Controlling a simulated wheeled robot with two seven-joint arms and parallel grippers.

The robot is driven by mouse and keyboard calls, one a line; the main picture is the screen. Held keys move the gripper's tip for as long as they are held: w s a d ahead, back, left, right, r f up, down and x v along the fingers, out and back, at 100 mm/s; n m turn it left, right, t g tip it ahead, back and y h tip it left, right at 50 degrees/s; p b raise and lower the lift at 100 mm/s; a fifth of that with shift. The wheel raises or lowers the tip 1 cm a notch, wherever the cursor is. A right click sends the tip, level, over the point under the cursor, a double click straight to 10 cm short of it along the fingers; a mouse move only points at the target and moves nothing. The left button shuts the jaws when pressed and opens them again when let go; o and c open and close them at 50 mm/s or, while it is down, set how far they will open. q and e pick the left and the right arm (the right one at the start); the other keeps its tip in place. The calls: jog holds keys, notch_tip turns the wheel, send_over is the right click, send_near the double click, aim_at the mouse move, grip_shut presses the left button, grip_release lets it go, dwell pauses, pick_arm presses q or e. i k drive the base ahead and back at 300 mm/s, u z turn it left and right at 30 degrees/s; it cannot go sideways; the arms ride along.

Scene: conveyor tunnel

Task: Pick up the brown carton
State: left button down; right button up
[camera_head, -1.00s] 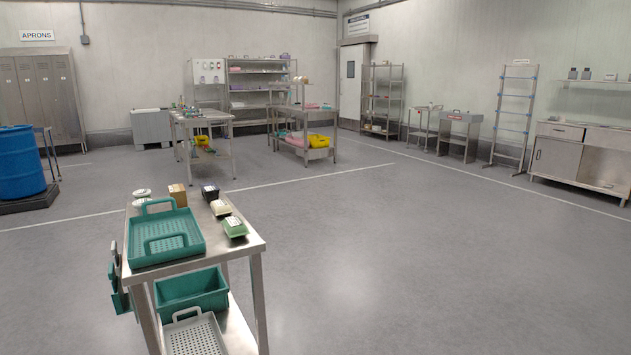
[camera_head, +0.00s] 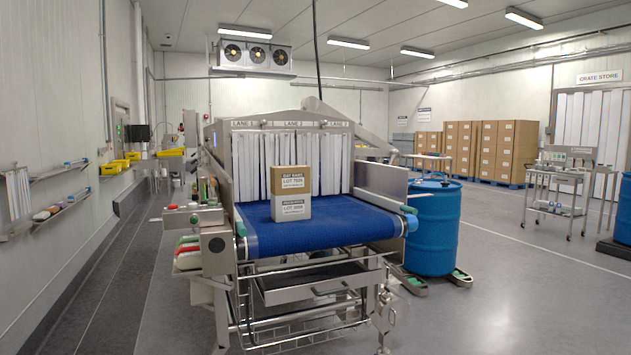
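A brown carton (camera_head: 289,171) with white printed labels stands upright on the blue conveyor belt (camera_head: 335,228), in front of the white strip curtain (camera_head: 252,165). A paler, lower box face with its own label (camera_head: 293,207) shows directly below the brown carton's upper part. I cannot tell whether this paler box stands in front of the carton or under it. Neither of my grippers is in view.
The belt has side walls and a control box (camera_head: 216,246) at its front left. A blue drum (camera_head: 433,222) stands right of the conveyor. Stacked brown boxes (camera_head: 490,148) are far behind. The floor at right front is clear.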

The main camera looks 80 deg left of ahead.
aim_at(288, 179)
jog(key=u, duration=3.25)
jog(key=i, duration=1)
